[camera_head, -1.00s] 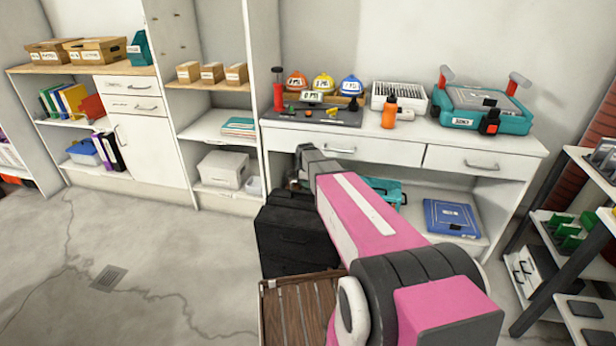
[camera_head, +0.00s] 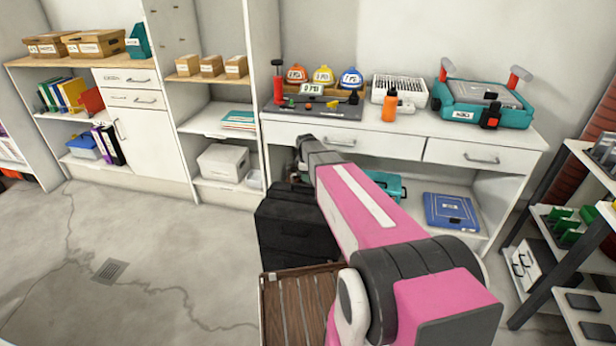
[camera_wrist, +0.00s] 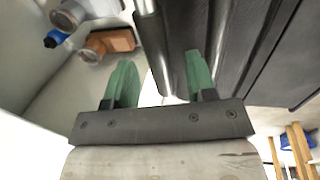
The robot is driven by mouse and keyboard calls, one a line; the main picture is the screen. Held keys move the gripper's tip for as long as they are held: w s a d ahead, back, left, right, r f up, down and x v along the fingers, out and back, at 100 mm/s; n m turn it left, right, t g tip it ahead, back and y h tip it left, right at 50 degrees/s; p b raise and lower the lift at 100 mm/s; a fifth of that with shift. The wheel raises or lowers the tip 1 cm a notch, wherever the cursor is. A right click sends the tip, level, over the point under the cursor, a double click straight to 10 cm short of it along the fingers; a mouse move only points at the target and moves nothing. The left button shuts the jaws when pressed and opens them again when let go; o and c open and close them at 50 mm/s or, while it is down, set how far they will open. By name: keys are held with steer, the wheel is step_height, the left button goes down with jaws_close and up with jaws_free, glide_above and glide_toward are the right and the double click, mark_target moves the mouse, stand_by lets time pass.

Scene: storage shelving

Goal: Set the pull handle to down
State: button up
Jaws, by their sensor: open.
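A black suitcase (camera_head: 285,230) stands on the floor in front of the white workbench in the head view. In the wrist view, its dark ribbed side (camera_wrist: 255,40) fills the upper right. A shiny dark rod (camera_wrist: 155,40), which looks like part of the pull handle, runs down from the top edge to between the fingertips. My gripper (camera_wrist: 160,72) is open, with one green finger on each side of the rod's lower end; I cannot tell whether they touch. In the head view, my pink arm hides the gripper and most of the handle area.
A brown slatted case (camera_head: 300,300) stands in front of the suitcase. The white workbench (camera_head: 405,145) is behind it, with a blue case (camera_head: 450,212) on its lower shelf. A dark-framed rack (camera_head: 545,240) is at the right. The floor at the left is clear.

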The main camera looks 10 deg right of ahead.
step_height(320, 180, up, 9)
steer(key=s, duration=0.1)
steer(key=shift+s+a, duration=0.35)
steer(key=s+f+m+g, duration=0.1)
steer(key=s+m, duration=0.5)
steer(key=s, duration=0.7)
steer(key=s+d+f+m+g, duration=0.1)
steer(key=s+f+m, duration=0.2)
steer(key=s+m, duration=0.4)
steer(key=s, duration=0.6)
steer(key=shift+f+m+y, duration=0.3)
steer(key=shift+f+y, duration=0.1)
steer(key=shift+d, duration=0.1)
